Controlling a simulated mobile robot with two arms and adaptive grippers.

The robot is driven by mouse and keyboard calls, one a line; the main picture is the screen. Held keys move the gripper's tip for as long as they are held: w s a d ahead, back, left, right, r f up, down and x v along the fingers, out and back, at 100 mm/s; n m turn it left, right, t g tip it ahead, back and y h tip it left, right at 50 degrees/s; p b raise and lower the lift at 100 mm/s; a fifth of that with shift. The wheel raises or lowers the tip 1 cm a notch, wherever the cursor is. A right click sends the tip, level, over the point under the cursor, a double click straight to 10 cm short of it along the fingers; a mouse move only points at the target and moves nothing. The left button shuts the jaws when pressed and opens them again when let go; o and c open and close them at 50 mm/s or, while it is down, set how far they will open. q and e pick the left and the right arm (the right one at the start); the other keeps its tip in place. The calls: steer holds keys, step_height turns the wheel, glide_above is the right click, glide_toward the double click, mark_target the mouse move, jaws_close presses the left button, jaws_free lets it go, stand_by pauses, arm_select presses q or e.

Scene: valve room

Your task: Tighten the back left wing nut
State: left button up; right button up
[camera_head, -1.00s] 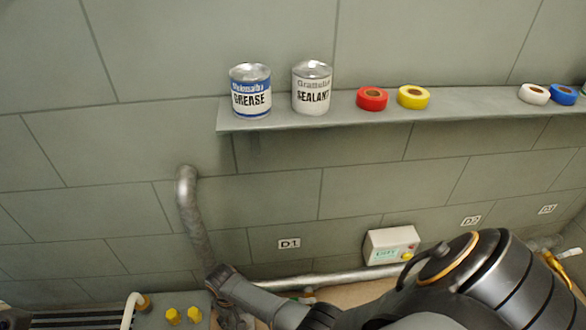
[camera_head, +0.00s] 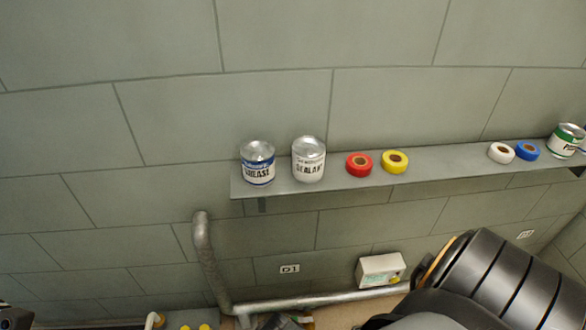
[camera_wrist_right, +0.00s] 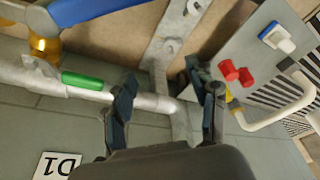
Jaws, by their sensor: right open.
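No wing nut can be made out for certain in these frames. In the right wrist view, a grey metal strip (camera_wrist_right: 160,52) with a round fitting (camera_wrist_right: 172,46) on it lies beyond my fingers; I cannot tell whether the fitting is a wing nut. My right gripper (camera_wrist_right: 168,100) is open, its two dark fingers apart on either side of a grey pipe (camera_wrist_right: 147,101). Nothing is visibly held between the fingers. In the head view my right arm fills the lower right. My left gripper is not identifiable.

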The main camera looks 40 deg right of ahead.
steer(key=shift+n+t, duration=0.3)
steer(key=shift+t, duration=0.4)
steer(key=s+r+p, duration=0.2)
steer(key=s+d+r+p, duration=0.1)
steer(key=s+r+p, duration=0.1)
steer(key=s+p, duration=0.1)
steer(key=s+d+r+p, duration=0.1)
steer(key=s+r+p, duration=0.1)
steer(key=s+p, duration=0.1)
steer(key=shift+s+r, duration=0.2)
steer(key=shift+s, duration=0.05)
steer(key=shift+s+d+r+p, duration=0.1)
steer(key=shift+s+p, duration=0.2)
steer(key=shift+s, duration=0.1)
steer(key=shift+s+d+r+p, duration=0.1)
steer(key=shift+s+p, duration=0.15)
steer(key=shift+s, duration=0.1)
steer(key=shift+f, duration=0.1)
